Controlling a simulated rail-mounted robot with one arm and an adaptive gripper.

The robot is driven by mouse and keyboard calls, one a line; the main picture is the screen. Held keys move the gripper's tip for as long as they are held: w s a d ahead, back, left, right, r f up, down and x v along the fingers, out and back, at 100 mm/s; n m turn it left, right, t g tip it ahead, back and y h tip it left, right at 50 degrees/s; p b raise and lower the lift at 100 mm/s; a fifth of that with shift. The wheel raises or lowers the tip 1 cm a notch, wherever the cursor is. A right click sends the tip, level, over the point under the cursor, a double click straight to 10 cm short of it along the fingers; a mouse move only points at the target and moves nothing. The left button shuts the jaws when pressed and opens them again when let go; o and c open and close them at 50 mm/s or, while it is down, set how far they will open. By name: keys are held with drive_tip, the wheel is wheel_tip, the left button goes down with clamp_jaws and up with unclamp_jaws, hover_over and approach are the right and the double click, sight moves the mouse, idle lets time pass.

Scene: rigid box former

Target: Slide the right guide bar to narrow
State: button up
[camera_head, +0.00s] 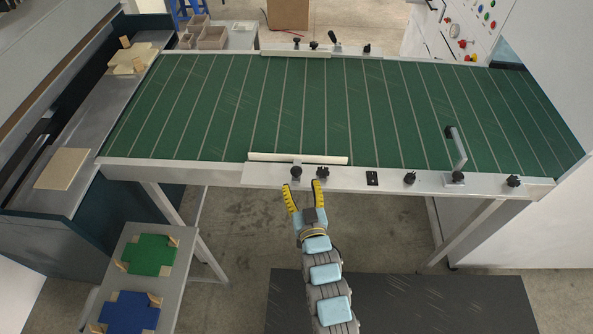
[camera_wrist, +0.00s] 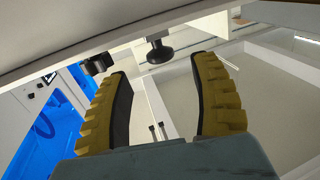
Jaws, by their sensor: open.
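A white guide bar (camera_head: 298,158) lies along the near edge of the green slatted bed (camera_head: 230,110). A second white guide bar (camera_head: 295,54) lies along the far edge. No label shows which is the right one. Two dark knobs, a left knob (camera_head: 296,172) and a right knob (camera_head: 322,172), sit on the near rail just below the near bar. My gripper (camera_head: 302,186) is open and empty in front of these knobs. In the wrist view, a round black knob (camera_wrist: 158,51) shows between and beyond the open fingertips (camera_wrist: 163,66); no contact shows. Another dark knob (camera_wrist: 97,64) is to its left.
A bench with green (camera_head: 150,254) and blue (camera_head: 130,311) blanks stands lower left. A control panel (camera_head: 470,30) is upper right.

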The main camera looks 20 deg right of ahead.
sight(297, 176)
drive_tip(key=shift+w+d, duration=0.15)
drive_tip(key=shift+w, duration=0.8)
drive_tip(key=shift+w+d, duration=0.2)
drive_tip(key=shift+w, duration=0.75)
drive_tip(key=shift+w+d, duration=0.15)
drive_tip(key=shift+w, duration=0.8)
clamp_jaws()
